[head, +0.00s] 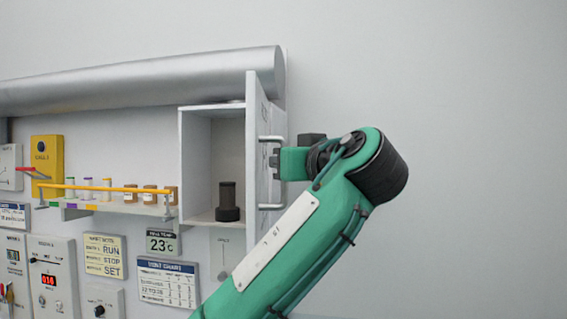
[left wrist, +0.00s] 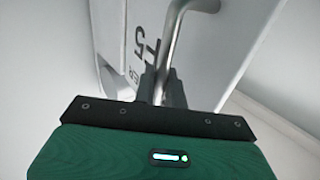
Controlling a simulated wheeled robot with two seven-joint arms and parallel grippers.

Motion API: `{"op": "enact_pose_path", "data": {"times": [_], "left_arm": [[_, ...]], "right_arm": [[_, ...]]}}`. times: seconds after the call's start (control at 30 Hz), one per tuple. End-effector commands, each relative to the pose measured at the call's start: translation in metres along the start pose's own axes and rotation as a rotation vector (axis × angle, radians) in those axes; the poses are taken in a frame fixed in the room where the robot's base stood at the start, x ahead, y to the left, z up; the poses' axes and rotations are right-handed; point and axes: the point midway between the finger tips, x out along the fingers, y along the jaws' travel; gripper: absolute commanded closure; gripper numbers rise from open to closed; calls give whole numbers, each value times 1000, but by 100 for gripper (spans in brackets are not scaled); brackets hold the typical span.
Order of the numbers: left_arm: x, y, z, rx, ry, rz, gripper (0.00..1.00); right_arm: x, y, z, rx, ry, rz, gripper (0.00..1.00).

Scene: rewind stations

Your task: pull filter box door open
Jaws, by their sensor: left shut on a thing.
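The white filter box (head: 197,165) is on the wall, and its front is open. Its door (head: 252,135) stands swung out on the right side, seen nearly edge-on. The door's metal bar handle (head: 270,206) faces right; it also shows in the left wrist view (left wrist: 182,40). My left gripper (head: 274,160) is shut on the handle's upright bar, and its dark fingers (left wrist: 154,86) close around it. A dark cylinder (head: 228,200) stands inside the box. My right gripper is not in view.
A large silver duct (head: 140,82) runs above the box. A shelf with a yellow rail (head: 105,188) and small jars is to the left. A temperature display (head: 162,242) and a chart (head: 167,283) are below. The wall right of the door is bare.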

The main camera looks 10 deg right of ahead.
Motion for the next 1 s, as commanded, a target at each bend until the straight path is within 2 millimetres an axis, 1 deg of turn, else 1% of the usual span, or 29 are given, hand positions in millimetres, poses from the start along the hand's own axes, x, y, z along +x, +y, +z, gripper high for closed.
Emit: {"op": "enact_pose_path", "data": {"times": [0.17,0.2,0.23,0.27,0.53,0.63,0.77,0.93,1.0], "left_arm": [[1,-1,-2,-2,2,-1,100],[1,-1,-2,-2,2,-1,80],[1,-1,-2,-2,2,-1,74],[1,-1,-2,-2,2,-1,70],[0,0,0,-1,1,1,70],[-6,0,1,-2,2,2,70],[-23,0,4,-2,1,4,70],[-51,-1,2,-2,5,-1,70],[-57,-1,3,-3,4,0,70]], "right_arm": [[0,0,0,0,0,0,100],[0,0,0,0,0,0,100],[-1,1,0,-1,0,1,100],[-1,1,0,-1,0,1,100],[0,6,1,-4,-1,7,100],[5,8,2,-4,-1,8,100],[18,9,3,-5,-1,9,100],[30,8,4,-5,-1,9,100],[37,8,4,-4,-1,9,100]]}}
